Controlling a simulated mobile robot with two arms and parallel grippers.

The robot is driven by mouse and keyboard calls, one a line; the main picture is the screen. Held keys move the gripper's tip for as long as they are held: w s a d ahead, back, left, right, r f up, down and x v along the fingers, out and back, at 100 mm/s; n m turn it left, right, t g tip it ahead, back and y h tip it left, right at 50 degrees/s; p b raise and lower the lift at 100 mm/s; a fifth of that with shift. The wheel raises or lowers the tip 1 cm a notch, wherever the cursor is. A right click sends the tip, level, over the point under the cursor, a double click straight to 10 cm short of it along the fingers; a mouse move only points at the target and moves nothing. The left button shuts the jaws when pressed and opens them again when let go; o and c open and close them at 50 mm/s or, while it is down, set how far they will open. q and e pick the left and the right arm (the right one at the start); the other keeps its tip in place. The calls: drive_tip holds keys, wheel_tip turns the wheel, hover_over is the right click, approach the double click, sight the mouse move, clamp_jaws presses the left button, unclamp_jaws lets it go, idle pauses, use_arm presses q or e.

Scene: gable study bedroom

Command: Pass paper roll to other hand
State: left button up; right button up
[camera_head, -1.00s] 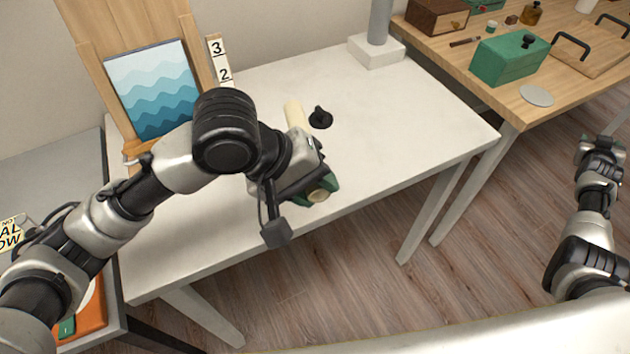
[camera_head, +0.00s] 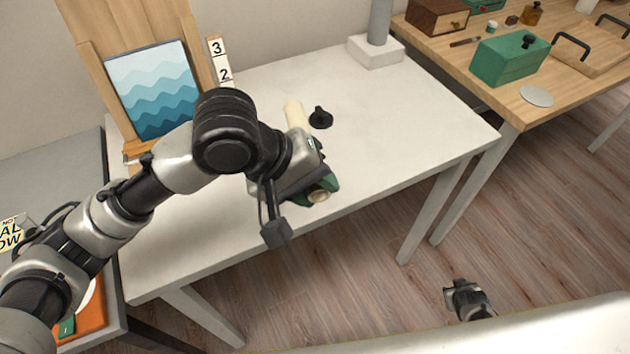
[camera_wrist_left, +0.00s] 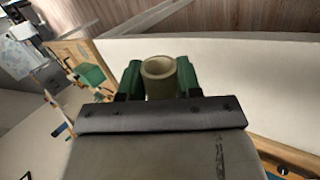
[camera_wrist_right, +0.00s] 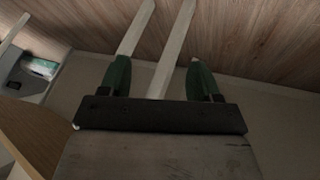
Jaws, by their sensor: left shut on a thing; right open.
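The paper roll (camera_head: 295,115) is a cream tube; its far end shows behind my left gripper in the head view, over the white table. Its hollow near end shows between the green fingers in the left wrist view (camera_wrist_left: 160,72). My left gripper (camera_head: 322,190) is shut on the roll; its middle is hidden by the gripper. I cannot tell whether the roll touches the table. My right gripper (camera_wrist_right: 158,80) is open and empty, with floor and table legs beyond its green fingers. In the head view it shows low at the right, apart from the roll.
A small black knobbed object (camera_head: 321,118) stands on the white table (camera_head: 420,120) beside the roll. An easel with a wave picture (camera_head: 152,88) stands at the left. A wooden table (camera_head: 490,85) with a green box (camera_head: 507,60) is at the right. The white table's right part is clear.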

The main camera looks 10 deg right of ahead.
drive_tip(key=s+a+f+n+g+y, duration=0.1)
drive_tip(key=s+a+f, duration=0.3)
drive_tip(key=s+a, duration=0.7)
drive_tip(key=s+a+f+n+g+y, duration=0.1)
drive_tip(key=s+a+f+g+y, duration=0.1)
drive_tip(key=s+a, duration=0.9)
drive_tip(key=s+f+g, duration=0.1)
drive_tip(key=s+f, duration=0.1)
drive_tip(key=s, duration=0.1)
drive_tip(key=shift+s+f, duration=0.15)
drive_tip(key=shift+f, duration=0.1)
